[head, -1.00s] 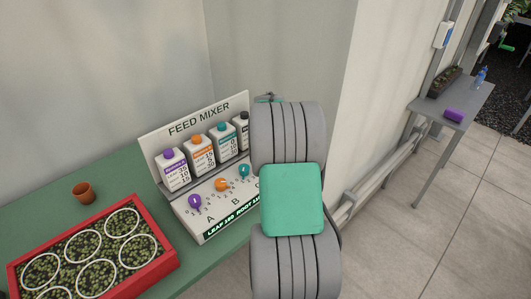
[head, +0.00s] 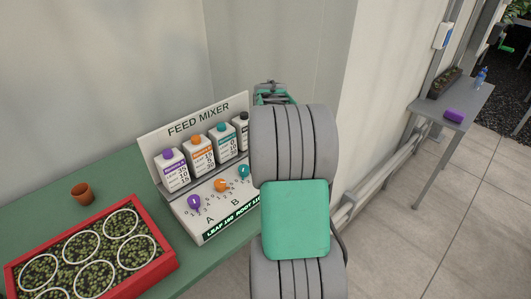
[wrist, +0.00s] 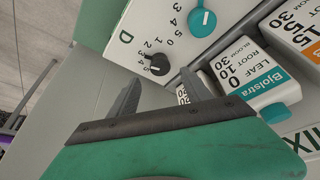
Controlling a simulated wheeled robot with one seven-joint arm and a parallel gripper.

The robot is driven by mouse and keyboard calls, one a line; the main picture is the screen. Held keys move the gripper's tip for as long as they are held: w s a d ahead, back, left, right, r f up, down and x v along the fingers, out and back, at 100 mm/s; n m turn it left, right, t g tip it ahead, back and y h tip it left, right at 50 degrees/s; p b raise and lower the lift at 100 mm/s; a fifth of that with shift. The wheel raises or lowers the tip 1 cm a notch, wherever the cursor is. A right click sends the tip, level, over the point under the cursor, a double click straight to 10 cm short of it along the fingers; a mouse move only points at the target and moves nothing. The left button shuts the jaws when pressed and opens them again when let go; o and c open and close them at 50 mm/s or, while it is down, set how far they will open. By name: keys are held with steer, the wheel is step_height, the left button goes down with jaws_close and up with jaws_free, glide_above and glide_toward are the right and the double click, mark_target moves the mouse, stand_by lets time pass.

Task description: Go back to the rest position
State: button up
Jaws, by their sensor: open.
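My gripper (wrist: 158,98) is open in the wrist view, with its two grey fingers apart and nothing visible between them. It is near the feed mixer's (head: 194,131) right end, by the black D knob (wrist: 160,64) and the teal knob (wrist: 203,22). Whether a finger touches the panel or a bottle is unclear. In the head view my arm covers the mixer's right end, and only the back of my gripper (head: 270,92) shows above the arm.
The mixer stands on a green bench (head: 125,165) against a wall. A red tray (head: 165,259) of seedlings and a terracotta pot (head: 82,193) are at left. A grey table (head: 470,101) with a purple object (head: 454,116) stands at far right. The tiled floor between is clear.

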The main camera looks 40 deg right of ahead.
steer(key=v, duration=0.2)
steer(key=shift+r, duration=0.3)
steer(key=s+a+f+g+y, duration=0.1)
steer(key=s+a+f+g, duration=0.1)
steer(key=s+a+f, duration=0.35)
steer(key=s+a+f+g+y, duration=0.2)
steer(key=s+a, duration=0.7)
steer(key=a+r+n+t, duration=0.2)
steer(key=a+r+n, duration=0.1)
steer(key=a, duration=0.7)
steer(key=s+a+r+n+t, duration=0.1)
steer(key=a+r+n, duration=0.3)
steer(key=a, duration=0.6)
steer(key=shift+r+n+t, duration=0.3)
steer(key=shift+r+t, duration=0.1)
steer(key=shift+r, duration=0.5)
steer(key=shift+s, duration=0.15)
